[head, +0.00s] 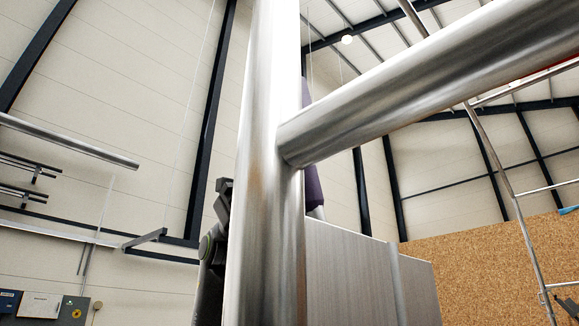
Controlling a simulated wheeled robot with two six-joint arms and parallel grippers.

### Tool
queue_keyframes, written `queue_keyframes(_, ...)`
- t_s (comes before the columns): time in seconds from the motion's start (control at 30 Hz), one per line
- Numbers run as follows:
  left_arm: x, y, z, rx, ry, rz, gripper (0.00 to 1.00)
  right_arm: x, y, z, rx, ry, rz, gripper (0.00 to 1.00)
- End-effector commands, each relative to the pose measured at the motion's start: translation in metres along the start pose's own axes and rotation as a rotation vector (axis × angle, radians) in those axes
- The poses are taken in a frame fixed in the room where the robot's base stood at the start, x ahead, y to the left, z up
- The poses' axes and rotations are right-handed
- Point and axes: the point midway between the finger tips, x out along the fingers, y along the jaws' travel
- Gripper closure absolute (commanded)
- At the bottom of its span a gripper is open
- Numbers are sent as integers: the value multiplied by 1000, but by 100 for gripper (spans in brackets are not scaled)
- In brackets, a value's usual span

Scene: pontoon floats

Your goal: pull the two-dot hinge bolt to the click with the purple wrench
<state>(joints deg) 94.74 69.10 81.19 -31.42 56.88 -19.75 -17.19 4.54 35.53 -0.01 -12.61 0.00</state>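No hinge bolt with two dots can be made out in the head view. A purple upright shape (313,188) shows behind the steel post, partly hidden by it and by the crossbar. I cannot tell whether it is the purple wrench. A dark jointed arm part with a greenish ring shows at the left edge of the post and is partly hidden by it; it looks like a piece of my own arm. Neither gripper's fingers show.
A thick shiny steel post (262,150) stands very close, with a thick crossbar (430,85) running up to the right. Behind are a grey metal panel (350,275) and a brown speckled board (490,260). Thin rails (505,170) stand at right. Wall racks (65,140) are at left.

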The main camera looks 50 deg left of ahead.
Motion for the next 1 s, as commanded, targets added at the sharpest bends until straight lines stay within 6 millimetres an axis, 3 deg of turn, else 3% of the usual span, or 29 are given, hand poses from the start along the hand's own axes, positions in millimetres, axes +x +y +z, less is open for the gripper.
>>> queue_keyframes(0.43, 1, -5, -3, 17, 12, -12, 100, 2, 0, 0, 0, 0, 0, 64)
queue_keyframes(1.0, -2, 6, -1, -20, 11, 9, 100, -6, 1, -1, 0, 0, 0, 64)
